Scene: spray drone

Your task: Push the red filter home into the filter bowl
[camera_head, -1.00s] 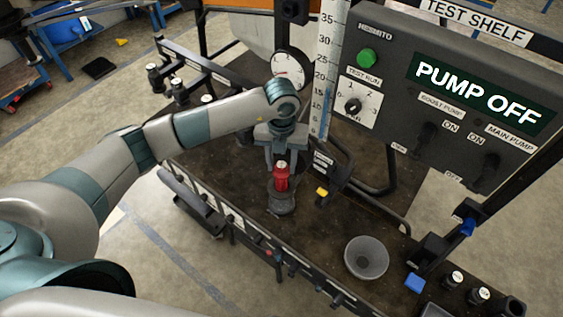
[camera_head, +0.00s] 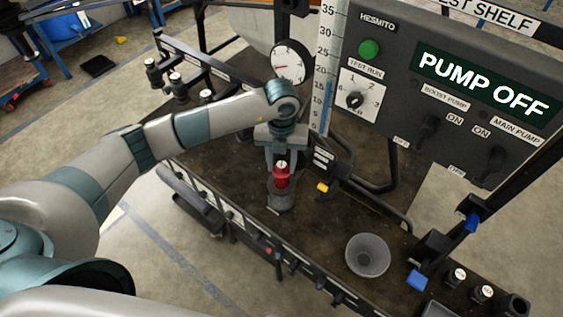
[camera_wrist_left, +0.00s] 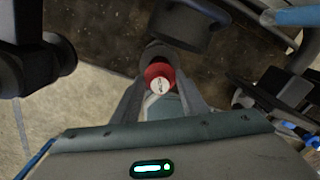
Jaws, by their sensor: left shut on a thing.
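The red filter (camera_head: 281,178) stands upright with its pale top cap showing, in or on the dark filter bowl (camera_head: 281,200) on the shelf's bench top. Its lower end is hidden inside the bowl, so I cannot tell how deep it sits. My left gripper (camera_head: 282,165) comes down from above and is shut on the red filter. In the left wrist view the filter (camera_wrist_left: 158,78) sits between the two fingers. The right gripper is not in view.
A grey cup (camera_head: 367,256) stands on the bench at the right. A yellow-handled valve (camera_head: 322,188) is close right of the bowl. Behind are a gauge (camera_head: 292,61), a ruled sight tube (camera_head: 325,70) and a control panel (camera_head: 440,90) reading PUMP OFF.

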